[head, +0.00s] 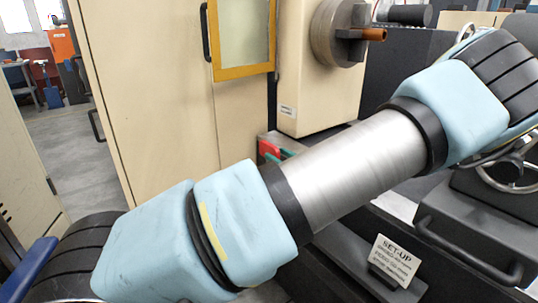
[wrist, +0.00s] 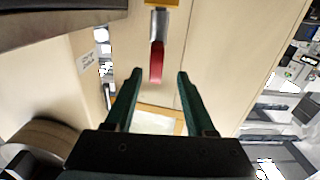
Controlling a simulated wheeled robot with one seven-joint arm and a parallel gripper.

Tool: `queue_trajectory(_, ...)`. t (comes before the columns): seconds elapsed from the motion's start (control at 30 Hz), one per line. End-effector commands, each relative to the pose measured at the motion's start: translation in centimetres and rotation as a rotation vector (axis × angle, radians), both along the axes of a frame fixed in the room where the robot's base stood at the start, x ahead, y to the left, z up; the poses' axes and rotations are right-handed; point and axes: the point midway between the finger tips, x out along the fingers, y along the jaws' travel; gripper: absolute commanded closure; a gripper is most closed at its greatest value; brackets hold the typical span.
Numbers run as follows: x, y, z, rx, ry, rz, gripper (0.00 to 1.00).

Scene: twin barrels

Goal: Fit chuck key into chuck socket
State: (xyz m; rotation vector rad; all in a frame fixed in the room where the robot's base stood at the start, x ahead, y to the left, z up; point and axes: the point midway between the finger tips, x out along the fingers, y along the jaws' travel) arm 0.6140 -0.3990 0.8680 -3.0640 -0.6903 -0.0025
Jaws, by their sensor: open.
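In the wrist view, my gripper (wrist: 158,75) has two dark green fingers spread wide with nothing between them. A red-handled piece with a grey metal end (wrist: 156,62) shows beyond the fingertips, lined up with the gap between them. It may be the chuck key; I cannot tell for sure. The round grey chuck (head: 335,32) is on the lathe in the head view, with a copper-coloured bar in its jaws; it seems to show at the lower left in the wrist view (wrist: 45,140). The chuck socket cannot be made out. My arm hides much of the head view.
A small red patch (head: 268,149) and green bits show just above my arm in the head view. A beige cabinet (head: 150,90) with a yellow-framed window (head: 242,38) stands left of the lathe. A SET-UP card (head: 394,260) stands at the lower right. Open floor lies far left.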

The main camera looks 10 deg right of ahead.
Motion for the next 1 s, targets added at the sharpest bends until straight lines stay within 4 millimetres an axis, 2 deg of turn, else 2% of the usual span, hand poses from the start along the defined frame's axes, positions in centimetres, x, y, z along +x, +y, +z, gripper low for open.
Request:
queue_trajectory(0.17, 1.2, 0.4, 0.2, 0.0, 0.0, 0.0, 0.45)
queue_trajectory(0.43, 4.8, 1.6, 0.2, 0.001, 0.0, 0.0, 0.45)
queue_trajectory(0.73, 5.3, 1.9, 0.0, -0.002, 0.001, -0.001, 0.45)
queue_trajectory(0.77, 5.3, 1.9, 0.0, -0.002, 0.001, -0.001, 0.46)
queue_trajectory(1.0, 5.3, 1.9, 0.0, -0.002, 0.001, -0.001, 0.73)
